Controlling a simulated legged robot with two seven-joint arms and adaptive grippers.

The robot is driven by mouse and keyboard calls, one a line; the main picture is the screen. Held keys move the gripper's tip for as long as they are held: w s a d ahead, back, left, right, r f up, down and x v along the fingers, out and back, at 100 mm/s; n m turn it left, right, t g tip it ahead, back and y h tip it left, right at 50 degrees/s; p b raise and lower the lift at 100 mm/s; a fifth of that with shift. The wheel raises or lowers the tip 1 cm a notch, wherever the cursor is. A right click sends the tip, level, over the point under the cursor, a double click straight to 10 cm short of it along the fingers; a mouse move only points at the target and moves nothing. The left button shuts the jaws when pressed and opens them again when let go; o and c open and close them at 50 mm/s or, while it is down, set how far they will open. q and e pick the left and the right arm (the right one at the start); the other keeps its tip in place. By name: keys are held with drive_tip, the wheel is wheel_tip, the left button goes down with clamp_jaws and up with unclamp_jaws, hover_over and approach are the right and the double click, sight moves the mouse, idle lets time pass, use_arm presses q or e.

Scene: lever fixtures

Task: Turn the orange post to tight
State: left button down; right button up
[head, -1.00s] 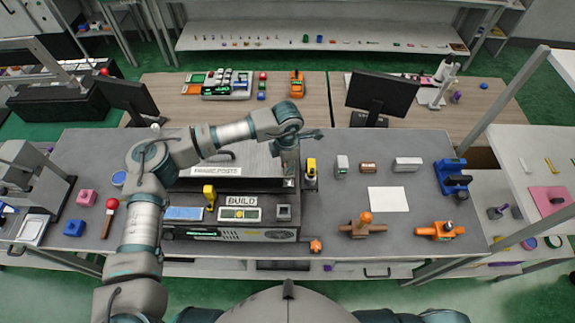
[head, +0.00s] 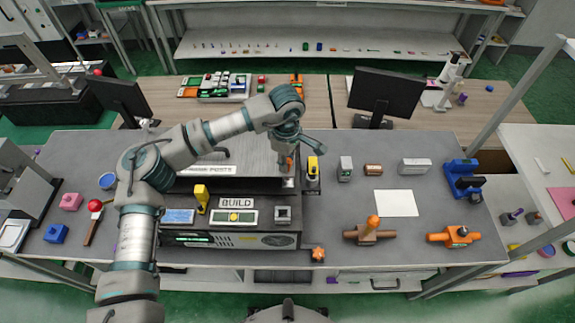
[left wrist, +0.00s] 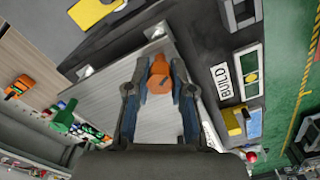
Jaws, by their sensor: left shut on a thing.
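The orange post (left wrist: 160,78) stands between the two fingertips of my left gripper (left wrist: 159,84) in the left wrist view, over a grey ridged plate. In the head view the left gripper (head: 287,160) points down at the right end of the grey panel labelled with the word POSTS (head: 215,168). Only a small orange part of the post shows there, the rest hidden by the gripper. The gripper is shut on the post. The post's turn marking cannot be read. My right gripper is out of view.
A yellow-topped lever (head: 313,168) stands close to the right of the gripper. The BUILD unit (head: 235,240) with a yellow lever (head: 202,196) lies in front. A brown fixture with an orange top (head: 371,232) and an orange valve (head: 455,236) stand at right. A monitor (head: 384,95) stands behind.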

use_arm(q)
drive_tip(key=m, duration=0.1)
drive_tip(key=m+b, duration=0.1)
drive_tip(key=shift+w+m, duration=0.2)
drive_tip(key=shift+m, duration=0.1)
drive_tip(key=shift+r+m+b, duration=0.15)
drive_tip(key=shift+m+b, duration=0.25)
drive_tip(key=shift+m, duration=1.1)
drive_tip(key=c, duration=1.1)
unclamp_jaws()
drive_tip(key=shift+w, duration=0.1)
drive_tip(key=shift+o, duration=0.6)
drive_tip(key=shift+r, duration=0.25)
wheel_tip(320, 180, up, 11)
drive_tip(key=shift+w+d, duration=0.15)
